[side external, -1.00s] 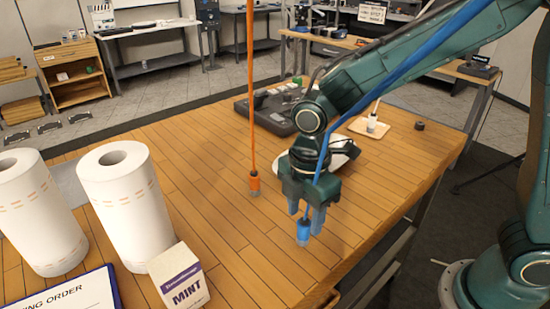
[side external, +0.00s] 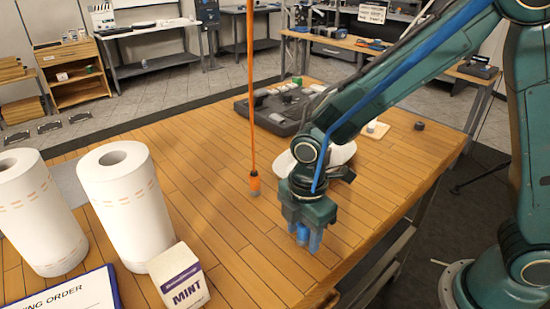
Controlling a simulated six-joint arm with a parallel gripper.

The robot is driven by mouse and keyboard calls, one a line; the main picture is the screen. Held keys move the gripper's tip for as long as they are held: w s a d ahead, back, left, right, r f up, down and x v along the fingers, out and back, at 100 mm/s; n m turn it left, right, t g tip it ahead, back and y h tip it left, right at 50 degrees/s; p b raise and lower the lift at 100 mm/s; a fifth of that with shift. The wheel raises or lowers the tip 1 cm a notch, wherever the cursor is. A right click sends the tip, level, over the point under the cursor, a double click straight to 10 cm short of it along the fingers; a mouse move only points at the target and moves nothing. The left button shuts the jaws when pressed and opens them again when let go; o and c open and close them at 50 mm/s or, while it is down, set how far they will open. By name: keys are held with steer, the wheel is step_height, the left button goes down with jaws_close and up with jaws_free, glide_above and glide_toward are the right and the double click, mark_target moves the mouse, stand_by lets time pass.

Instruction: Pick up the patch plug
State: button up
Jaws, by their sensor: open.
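A blue patch plug (side external: 302,235) hangs at the end of a blue cable (side external: 350,112) near the table's front right edge. The cable passes in front of my arm. My gripper (side external: 305,238) points down with its jaws open, and its fingers are on either side of the blue plug. Whether a finger touches the plug, I cannot tell. An orange plug (side external: 255,184) hangs on an orange cable (side external: 251,90) to the left of my gripper. A white plug (side external: 371,127) shows partly behind my arm.
A white plate (side external: 342,154) lies behind my gripper, partly hidden. A dark device (side external: 262,116) stands farther back.

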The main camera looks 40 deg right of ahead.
steer(key=c, duration=1.1)
steer(key=shift+o, duration=0.2)
steer(key=shift+r, duration=0.15)
step_height(320, 180, up, 20)
stand_by(0.5)
